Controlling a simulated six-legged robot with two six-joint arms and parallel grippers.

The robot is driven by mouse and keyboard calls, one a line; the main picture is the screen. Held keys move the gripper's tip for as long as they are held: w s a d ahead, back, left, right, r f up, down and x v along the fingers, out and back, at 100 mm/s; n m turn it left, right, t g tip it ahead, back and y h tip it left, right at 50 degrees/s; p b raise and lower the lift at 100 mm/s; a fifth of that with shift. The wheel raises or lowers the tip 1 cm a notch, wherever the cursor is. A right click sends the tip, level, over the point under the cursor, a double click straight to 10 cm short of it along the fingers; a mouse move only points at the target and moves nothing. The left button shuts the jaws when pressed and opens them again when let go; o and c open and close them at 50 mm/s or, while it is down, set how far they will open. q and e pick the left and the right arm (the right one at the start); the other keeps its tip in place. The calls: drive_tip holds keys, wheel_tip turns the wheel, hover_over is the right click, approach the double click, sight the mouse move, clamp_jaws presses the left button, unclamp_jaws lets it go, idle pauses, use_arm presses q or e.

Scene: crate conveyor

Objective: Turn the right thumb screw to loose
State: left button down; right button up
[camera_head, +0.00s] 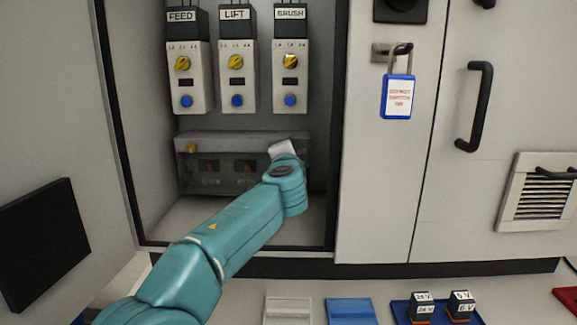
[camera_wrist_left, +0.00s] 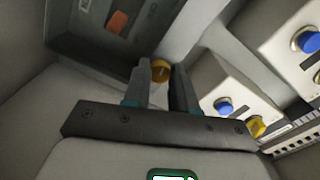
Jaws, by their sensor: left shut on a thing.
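A see-through grey cover (camera_head: 218,138) is fixed low on the back wall of the open cabinet. A yellow left thumb screw (camera_head: 191,147) shows at its upper left corner. My left gripper (camera_wrist_left: 160,80) is at the cover's upper right corner, its fingers closed on the brass-yellow right thumb screw (camera_wrist_left: 160,68). In the head view my wrist hides that screw and the fingertips. The screw's marking and how far it is turned cannot be made out. My right gripper is in neither view.
Three switch units labelled FEED (camera_head: 187,75), LIFT (camera_head: 237,75) and BRUSH (camera_head: 291,75) hang above the cover. A blue padlock tag (camera_head: 397,98) hangs right of the opening. Labelled blocks stand on a blue tray (camera_head: 400,309) at the lower right.

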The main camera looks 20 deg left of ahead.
use_arm(q)
drive_tip(key=n+b, duration=0.5)
drive_tip(key=n, duration=1)
drive_tip(key=shift+d+r+n, duration=0.1)
drive_tip(key=shift+n, duration=0.3)
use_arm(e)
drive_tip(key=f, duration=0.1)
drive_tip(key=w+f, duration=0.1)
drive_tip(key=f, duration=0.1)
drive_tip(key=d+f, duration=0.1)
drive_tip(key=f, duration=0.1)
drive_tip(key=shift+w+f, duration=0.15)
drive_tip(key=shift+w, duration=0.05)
use_arm(q)
drive_tip(key=shift+n, duration=0.3)
drive_tip(key=c, duration=0.9)
unclamp_jaws()
drive_tip(key=shift+f, duration=0.2)
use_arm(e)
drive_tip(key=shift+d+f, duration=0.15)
